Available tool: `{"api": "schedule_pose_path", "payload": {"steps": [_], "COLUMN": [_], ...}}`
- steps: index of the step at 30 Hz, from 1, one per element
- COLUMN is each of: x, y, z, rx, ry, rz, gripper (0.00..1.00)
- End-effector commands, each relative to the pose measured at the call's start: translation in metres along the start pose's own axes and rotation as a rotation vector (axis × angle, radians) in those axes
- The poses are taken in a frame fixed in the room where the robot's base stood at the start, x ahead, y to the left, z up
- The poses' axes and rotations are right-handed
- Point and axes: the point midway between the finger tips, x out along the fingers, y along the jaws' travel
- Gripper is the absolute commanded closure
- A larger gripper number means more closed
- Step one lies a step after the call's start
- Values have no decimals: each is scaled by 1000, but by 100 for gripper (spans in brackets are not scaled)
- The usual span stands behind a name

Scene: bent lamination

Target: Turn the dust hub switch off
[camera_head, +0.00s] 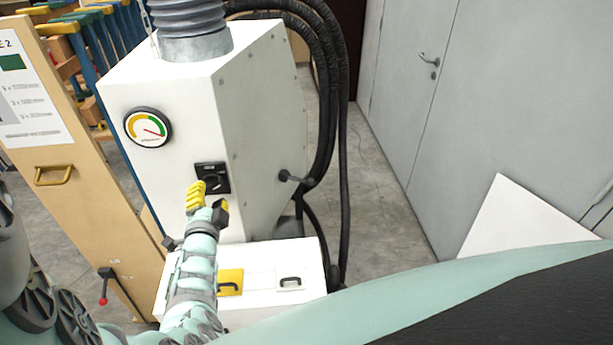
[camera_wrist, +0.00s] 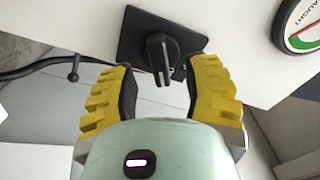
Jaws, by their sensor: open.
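The dust hub (camera_head: 180,90) is a tall white cabinet in the head view. Its switch is a black rotary knob (camera_wrist: 160,55) on a dark square plate (camera_wrist: 137,30), seen closely in the wrist view. In the head view the switch plate (camera_head: 211,172) is partly behind my gripper (camera_head: 208,197). In the wrist view my gripper (camera_wrist: 160,90) is open, with one yellow ribbed finger on each side of the knob. The knob's lower end reaches between the fingertips. I cannot tell whether either finger touches it.
A round gauge (camera_head: 148,127) sits above the switch. A black-knobbed side handle (camera_head: 296,178) and black hoses (camera_head: 330,100) are on the hub's right. A white box (camera_head: 300,262) with handles is below. A wooden panel (camera_head: 85,200) stands left.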

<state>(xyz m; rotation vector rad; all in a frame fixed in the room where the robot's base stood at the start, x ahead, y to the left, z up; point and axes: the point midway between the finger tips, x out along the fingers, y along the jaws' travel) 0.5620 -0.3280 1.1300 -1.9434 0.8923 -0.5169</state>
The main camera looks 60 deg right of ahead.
Motion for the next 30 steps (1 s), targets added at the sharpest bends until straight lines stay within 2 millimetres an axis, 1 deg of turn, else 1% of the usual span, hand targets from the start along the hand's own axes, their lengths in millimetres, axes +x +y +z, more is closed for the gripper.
{"api": "schedule_pose_path", "payload": {"steps": [1,6,9,15,23,24,30], "x": [6,23,29,35,35,35,35], "y": [0,0,1,0,0,0,0], "z": [1,2,2,1,1,1,1], "rx": [-1,-1,-1,2,2,2,1], "ry": [-1,-2,-3,-2,-2,-2,-1], "rz": [0,-2,0,1,1,2,1], "gripper": [52,52,52,52,52,50,70]}}
